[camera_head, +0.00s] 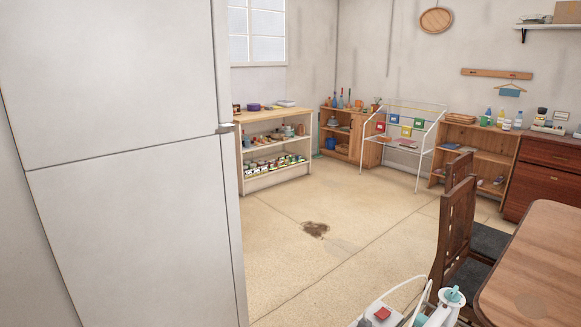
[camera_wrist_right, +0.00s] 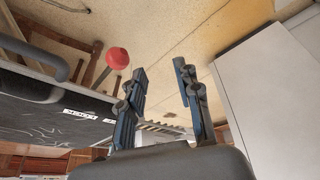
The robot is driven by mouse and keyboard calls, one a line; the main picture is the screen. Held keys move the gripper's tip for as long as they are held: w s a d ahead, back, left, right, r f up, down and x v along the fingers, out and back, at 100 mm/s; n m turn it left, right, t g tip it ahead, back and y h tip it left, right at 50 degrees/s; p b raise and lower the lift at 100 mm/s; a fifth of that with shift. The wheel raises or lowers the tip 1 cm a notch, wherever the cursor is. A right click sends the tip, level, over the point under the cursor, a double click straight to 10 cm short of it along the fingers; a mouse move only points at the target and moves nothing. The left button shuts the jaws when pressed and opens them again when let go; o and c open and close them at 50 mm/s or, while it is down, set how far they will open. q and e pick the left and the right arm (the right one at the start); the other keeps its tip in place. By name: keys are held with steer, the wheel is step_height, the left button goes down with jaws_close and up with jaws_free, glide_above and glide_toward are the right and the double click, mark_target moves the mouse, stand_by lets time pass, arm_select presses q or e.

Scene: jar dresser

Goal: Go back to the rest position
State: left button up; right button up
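My right gripper (camera_wrist_right: 162,68) shows in the right wrist view. Its two dark fingers stand apart with nothing between them, so it is open and empty. Pale floor shows beyond the fingertips. Neither gripper shows in the head view. My left gripper is in no view.
A tall white fridge (camera_head: 130,170) stands close on the left. A wooden table (camera_head: 540,265) and dark chairs (camera_head: 457,225) stand at right. Shelves (camera_head: 275,120) line the back. The middle floor is open, with a brown stain (camera_head: 316,229). A red, rounded object (camera_wrist_right: 117,58) shows beside the right gripper.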

steer(key=s+f+g, duration=0.1)
steer(key=s+f, duration=0.1)
steer(key=f, duration=1.2)
steer(key=s+f+g, duration=0.1)
steer(key=s+f, duration=0.1)
steer(key=f, duration=1.3)
steer(key=s+d+f+g, duration=0.1)
steer(key=s+d+f, duration=0.1)
steer(key=s+f, duration=1.1)
steer(key=shift+s+d+f, duration=0.35)
steer(key=shift+s+d, duration=0.05)
steer(key=shift+s, duration=0.85)
steer(key=shift+s, duration=0.1)
